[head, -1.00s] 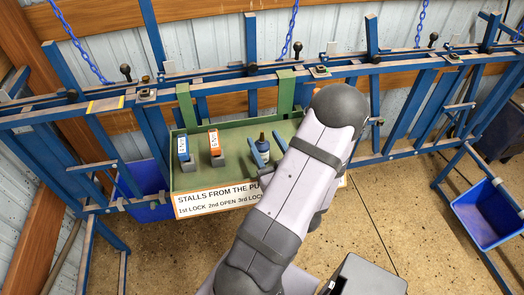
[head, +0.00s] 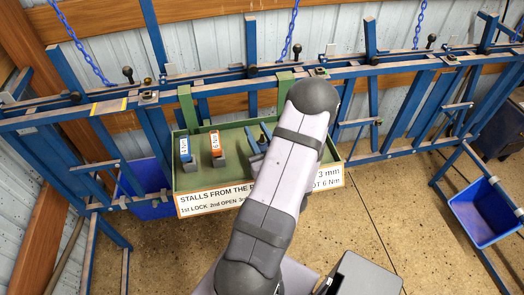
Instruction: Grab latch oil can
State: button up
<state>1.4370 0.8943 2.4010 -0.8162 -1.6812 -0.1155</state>
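A small dark bottle-like thing, which looks like the oil can (head: 265,132), stands at the back of the green tray (head: 181,178), to the right of the two labelled tools. Only a small part of it shows; my arm covers the rest. My gripper (head: 257,147) is at the tray, right by the can, mostly hidden behind my arm. One blue-grey finger shows just left of the can. I cannot tell whether the fingers touch it or how far apart they are.
A blue-labelled tool (head: 185,149) and an orange-labelled tool (head: 215,145) stand upright at the tray's left. A white sign (head: 215,200) runs along its front. Blue stall rails (head: 390,150) stand behind. Blue buckets (head: 150,180) (head: 484,212) are at left and right.

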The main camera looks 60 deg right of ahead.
jog(key=shift+f, duration=0.1)
jog(key=shift+c, duration=1.2)
jog(key=shift+a, duration=0.1)
jog(key=shift+f, duration=0.1)
jog(key=shift+c, duration=0.2)
jog(key=shift+r, duration=5.15)
grip_shut()
